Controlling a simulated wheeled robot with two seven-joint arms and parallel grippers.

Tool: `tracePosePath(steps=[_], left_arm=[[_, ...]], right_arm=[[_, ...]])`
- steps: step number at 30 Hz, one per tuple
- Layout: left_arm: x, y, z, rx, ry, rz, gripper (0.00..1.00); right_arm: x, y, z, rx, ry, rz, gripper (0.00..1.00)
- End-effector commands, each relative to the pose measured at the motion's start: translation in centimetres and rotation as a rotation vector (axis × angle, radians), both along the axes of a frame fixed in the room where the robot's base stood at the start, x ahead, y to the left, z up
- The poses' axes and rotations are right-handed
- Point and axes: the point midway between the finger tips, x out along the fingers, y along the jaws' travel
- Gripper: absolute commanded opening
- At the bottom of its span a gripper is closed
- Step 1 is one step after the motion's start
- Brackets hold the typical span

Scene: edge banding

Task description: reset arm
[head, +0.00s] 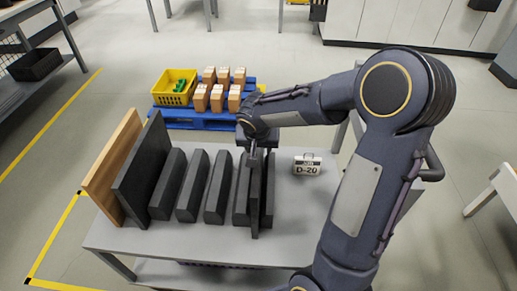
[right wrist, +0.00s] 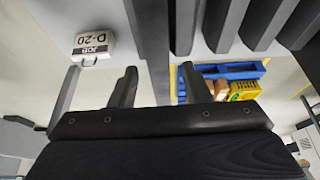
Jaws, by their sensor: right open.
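My right gripper (head: 257,155) reaches in from the right and points down at the right end of a row of dark blocks (head: 217,188) on the grey table (head: 300,225). In the right wrist view its two fingers (right wrist: 157,88) are spread apart. A dark upright strip (right wrist: 150,45) shows in the gap between them; whether they touch it I cannot tell. My arm and gripper hide part of the rightmost dark pieces in the head view. My left gripper is not in view.
A small D-20 sign (head: 307,165) stands right of the gripper. A wooden board (head: 112,165) and a black board (head: 146,172) lean at the table's left. Behind, a blue pallet (head: 190,121) holds a yellow basket (head: 172,98) and several brown boxes (head: 217,103).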

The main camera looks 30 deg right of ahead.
Motion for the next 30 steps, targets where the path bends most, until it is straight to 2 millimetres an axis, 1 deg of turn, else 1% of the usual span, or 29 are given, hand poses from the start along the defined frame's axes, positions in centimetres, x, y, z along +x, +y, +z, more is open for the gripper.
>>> tracePosePath(steps=[1,3,7,9,12,17,20,23,24,26,27,30], left_arm=[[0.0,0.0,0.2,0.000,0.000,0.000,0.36],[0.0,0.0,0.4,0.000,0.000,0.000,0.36],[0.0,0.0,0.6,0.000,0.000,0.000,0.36],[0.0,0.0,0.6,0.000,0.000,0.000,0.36],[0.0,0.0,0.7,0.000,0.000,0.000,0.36],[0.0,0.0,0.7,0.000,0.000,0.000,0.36],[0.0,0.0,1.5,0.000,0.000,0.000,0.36],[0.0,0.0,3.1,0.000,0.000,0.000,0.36],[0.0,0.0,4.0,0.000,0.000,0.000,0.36],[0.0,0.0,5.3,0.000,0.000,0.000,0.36],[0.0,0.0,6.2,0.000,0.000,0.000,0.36],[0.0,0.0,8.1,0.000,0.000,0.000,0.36]], right_arm=[[-0.2,0.3,1.2,0.001,-0.006,0.000,0.43],[-0.6,0.5,2.4,0.000,-0.007,0.001,0.43],[-1.2,1.0,4.1,0.000,-0.006,0.000,0.43],[-1.4,1.2,4.8,0.001,-0.006,0.001,0.43],[-1.6,1.3,5.2,0.000,-0.004,0.001,0.43],[-1.7,1.3,5.4,0.001,-0.004,0.002,0.43],[-2.9,1.5,6.7,0.016,-0.002,0.019,0.43],[-5.9,2.0,9.5,0.056,0.000,0.068,0.43],[-7.6,2.5,10.8,0.079,-0.002,0.100,0.43],[-10.3,3.4,12.7,0.122,-0.008,0.158,0.43],[-12.2,4.2,13.8,0.151,-0.016,0.200,0.43],[-16.4,6.4,15.9,0.222,-0.054,0.312,0.43]])
